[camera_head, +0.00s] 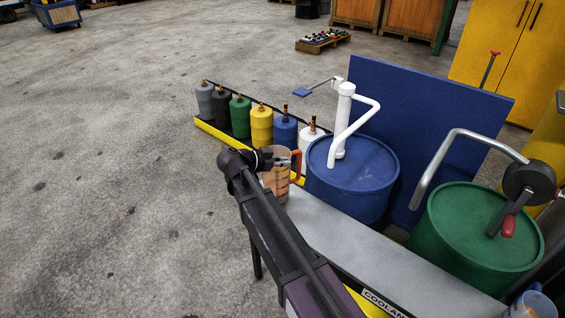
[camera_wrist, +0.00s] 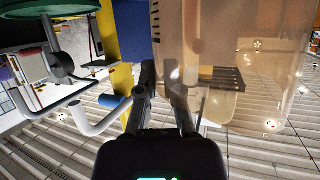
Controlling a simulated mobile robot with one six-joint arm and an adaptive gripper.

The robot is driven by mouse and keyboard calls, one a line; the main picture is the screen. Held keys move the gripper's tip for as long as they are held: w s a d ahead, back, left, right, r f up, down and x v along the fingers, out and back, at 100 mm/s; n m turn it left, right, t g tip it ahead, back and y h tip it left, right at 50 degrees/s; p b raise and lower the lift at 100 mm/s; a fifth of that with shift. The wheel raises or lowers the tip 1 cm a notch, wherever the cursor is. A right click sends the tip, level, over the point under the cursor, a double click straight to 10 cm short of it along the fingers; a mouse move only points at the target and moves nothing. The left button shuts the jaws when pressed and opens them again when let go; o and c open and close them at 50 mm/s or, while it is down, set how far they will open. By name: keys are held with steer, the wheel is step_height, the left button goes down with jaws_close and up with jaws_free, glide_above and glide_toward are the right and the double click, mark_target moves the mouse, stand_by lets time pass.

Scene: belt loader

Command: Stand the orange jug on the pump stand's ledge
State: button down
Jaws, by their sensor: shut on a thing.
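The orange jug (camera_head: 274,183) is a translucent measuring jug with dark markings and an orange handle (camera_head: 296,166). My gripper (camera_head: 278,160) is shut on it near the handle. The jug is upright at the far left end of the pump stand's grey ledge (camera_head: 345,245); I cannot tell whether its base touches the ledge. In the wrist view, the jug (camera_wrist: 235,60) fills the upper right, close to my gripper's fingers (camera_wrist: 162,85). My arm hides part of the jug and ledge in the head view.
A blue drum (camera_head: 350,190) with a white pump and a green drum (camera_head: 480,230) with a crank pump stand behind the ledge. Several coloured bottles (camera_head: 240,115) line a yellow-edged rack. Another clear jug (camera_head: 535,304) is at bottom right. Open floor (camera_head: 110,180) lies left.

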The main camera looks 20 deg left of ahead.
steer(key=shift+f, duration=0.15)
steer(key=c, duration=0.8)
jaws_free()
steer(key=shift+r, duration=0.2)
steer(key=shift+s+a+r+p, duration=0.25)
steer(key=shift+s+a+p, duration=0.1)
steer(key=shift+s, duration=0.05)
steer(key=p+v, duration=0.4)
steer(key=v, duration=0.7)
steer(key=shift+s+f, duration=0.1)
